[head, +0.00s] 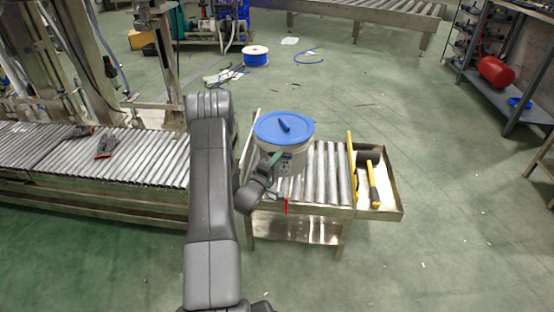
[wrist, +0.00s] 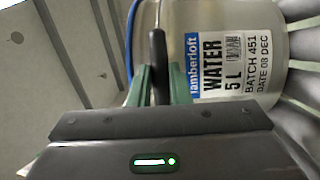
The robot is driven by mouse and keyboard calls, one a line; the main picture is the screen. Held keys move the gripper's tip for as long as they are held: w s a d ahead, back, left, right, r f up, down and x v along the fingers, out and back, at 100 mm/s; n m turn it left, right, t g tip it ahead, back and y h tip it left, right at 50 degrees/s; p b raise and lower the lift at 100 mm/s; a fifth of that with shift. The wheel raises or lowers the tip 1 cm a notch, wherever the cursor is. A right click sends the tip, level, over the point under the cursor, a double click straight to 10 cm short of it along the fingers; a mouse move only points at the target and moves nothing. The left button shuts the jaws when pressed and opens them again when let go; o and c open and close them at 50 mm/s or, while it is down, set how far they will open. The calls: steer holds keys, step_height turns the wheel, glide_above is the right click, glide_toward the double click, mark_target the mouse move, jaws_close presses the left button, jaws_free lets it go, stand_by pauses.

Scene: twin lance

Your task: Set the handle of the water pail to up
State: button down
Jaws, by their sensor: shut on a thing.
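The water pail (head: 294,160) is whitish with a blue lid (head: 270,127) and stands upright on a small roller table. In the wrist view the pail (wrist: 180,35) appears turned on its side, with its WATER 5 L label (wrist: 228,65) in sight and the blue lid rim at its left. My gripper (head: 276,158) is at the pail's near left side, just below the lid. Its green fingers (wrist: 160,86) are shut on the dark grip of the pail's handle (wrist: 158,48). The handle lies in front of the pail's side wall, not over the lid. Its far ends are hidden.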

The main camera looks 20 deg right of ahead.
steer(key=shift+r+y+p, duration=0.4)
steer(key=shift+r+p, duration=0.05)
steer(key=shift+r, duration=0.25)
steer(key=c, duration=1.3)
jaws_free()
steer(key=p+v, duration=0.2)
steer(key=v, duration=1.1)
steer(key=shift+s+a, duration=0.2)
steer(key=shift+a, duration=0.15)
steer(key=b+x, duration=0.1)
steer(key=x, duration=0.9)
steer(key=shift+w+d+f, duration=0.1)
steer(key=shift+w+d, duration=0.1)
steer(key=shift+d, duration=0.05)
